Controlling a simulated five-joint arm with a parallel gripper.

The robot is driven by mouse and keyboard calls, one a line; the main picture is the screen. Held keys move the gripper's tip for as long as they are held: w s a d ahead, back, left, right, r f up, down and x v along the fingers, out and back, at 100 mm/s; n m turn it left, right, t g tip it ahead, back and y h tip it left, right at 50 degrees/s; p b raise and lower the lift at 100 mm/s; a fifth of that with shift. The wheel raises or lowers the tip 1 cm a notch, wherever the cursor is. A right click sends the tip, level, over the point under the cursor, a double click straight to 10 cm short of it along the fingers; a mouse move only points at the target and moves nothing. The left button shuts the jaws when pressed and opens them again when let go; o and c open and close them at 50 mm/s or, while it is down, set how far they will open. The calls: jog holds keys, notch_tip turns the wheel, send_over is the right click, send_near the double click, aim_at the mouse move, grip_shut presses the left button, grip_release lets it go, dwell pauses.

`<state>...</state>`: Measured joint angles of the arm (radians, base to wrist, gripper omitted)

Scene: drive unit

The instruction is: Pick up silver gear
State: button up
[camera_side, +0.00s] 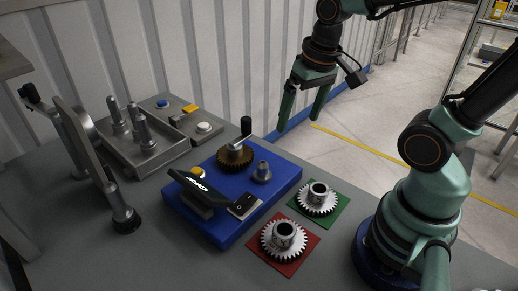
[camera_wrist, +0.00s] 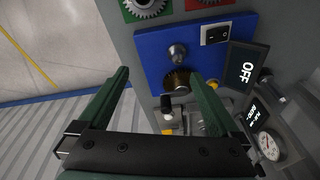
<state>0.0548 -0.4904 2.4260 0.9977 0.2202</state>
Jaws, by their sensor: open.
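Two silver gears lie on the grey table in the side view. One silver gear (camera_side: 318,197) rests on a green square (camera_side: 336,217), and another silver gear (camera_side: 283,240) rests on a red square (camera_side: 290,268). In the wrist view the top edge cuts off a silver gear (camera_wrist: 145,6) on the green square. My gripper (camera_side: 295,122) is open and empty, high above the table's back edge, behind the blue drive unit and well away from both gears. It also shows open in the wrist view (camera_wrist: 161,82).
The blue drive unit (camera_side: 220,222) carries a brass gear (camera_side: 235,157) with a crank handle, a bare metal shaft (camera_side: 262,172), a switch (camera_side: 244,205) and an OFF display (camera_side: 190,186). A metal tray (camera_side: 150,159) with upright posts and a lever stand (camera_side: 124,219) are at left.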

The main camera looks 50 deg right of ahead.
aim_at(318, 184)
jog(key=s+f+m+g, duration=0.1)
jog(key=s+f, duration=0.1)
jog(key=f, duration=0.4)
jog(key=s+d+f+m+g, duration=0.1)
jog(key=s+f+m+g, duration=0.1)
jog(key=f, duration=0.4)
jog(key=s+f+m+g, duration=0.2)
jog(key=f, duration=0.3)
jog(key=shift+s+d+f+y, duration=0.1)
jog(key=shift+d+f+y, duration=0.2)
jog(key=shift+f, duration=0.1)
jog(key=shift+c, duration=0.3)
jog(key=c, duration=1.3)
jog(key=shift+o, duration=0.2)
jog(key=shift+r, duration=0.15)
